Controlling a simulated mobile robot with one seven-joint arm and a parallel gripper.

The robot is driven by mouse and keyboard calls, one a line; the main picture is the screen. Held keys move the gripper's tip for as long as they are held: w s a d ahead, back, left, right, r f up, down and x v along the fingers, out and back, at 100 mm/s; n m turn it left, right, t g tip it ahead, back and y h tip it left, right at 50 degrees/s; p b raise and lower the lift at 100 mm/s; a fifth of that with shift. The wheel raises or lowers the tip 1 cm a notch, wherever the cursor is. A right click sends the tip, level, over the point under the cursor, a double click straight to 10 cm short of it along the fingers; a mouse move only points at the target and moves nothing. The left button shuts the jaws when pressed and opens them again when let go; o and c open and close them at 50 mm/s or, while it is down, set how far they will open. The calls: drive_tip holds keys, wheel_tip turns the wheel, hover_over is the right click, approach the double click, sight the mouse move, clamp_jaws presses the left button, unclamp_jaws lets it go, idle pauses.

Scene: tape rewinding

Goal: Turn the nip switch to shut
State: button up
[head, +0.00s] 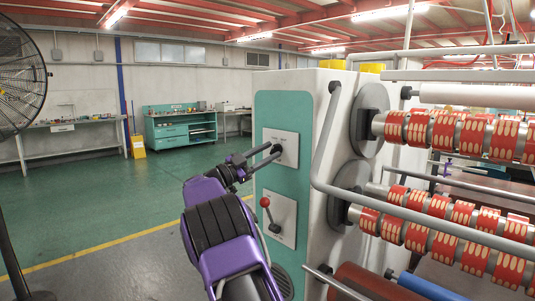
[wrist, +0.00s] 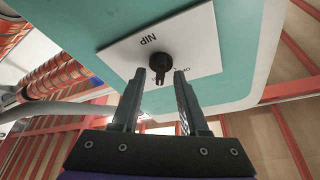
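The nip switch (wrist: 161,63) is a round black knob with a narrow tab, on a white plate (wrist: 205,42) marked "NIP", which appears upside down in the wrist view. Part of another label shows beside the right finger; the rest is hidden. My gripper (wrist: 160,84) is open, with its two fingers apart and the knob between and just beyond their tips. I see no clear contact. In the head view my gripper (head: 276,151) reaches the upper white plate (head: 289,138) on the teal panel (head: 267,108); the knob there is hard to make out.
A lever with a red ball (head: 265,202) sits on a lower plate, just below my gripper. A bent grey rail (head: 323,150) and rollers with red tape (head: 440,132) stand to the right. Open floor (head: 80,210) lies to the left, with a fan (head: 22,80) at the edge.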

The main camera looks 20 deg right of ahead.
drive_tip(key=v, duration=1.7)
drive_tip(key=shift+a, duration=0.25)
drive_tip(key=shift+f, duration=0.1)
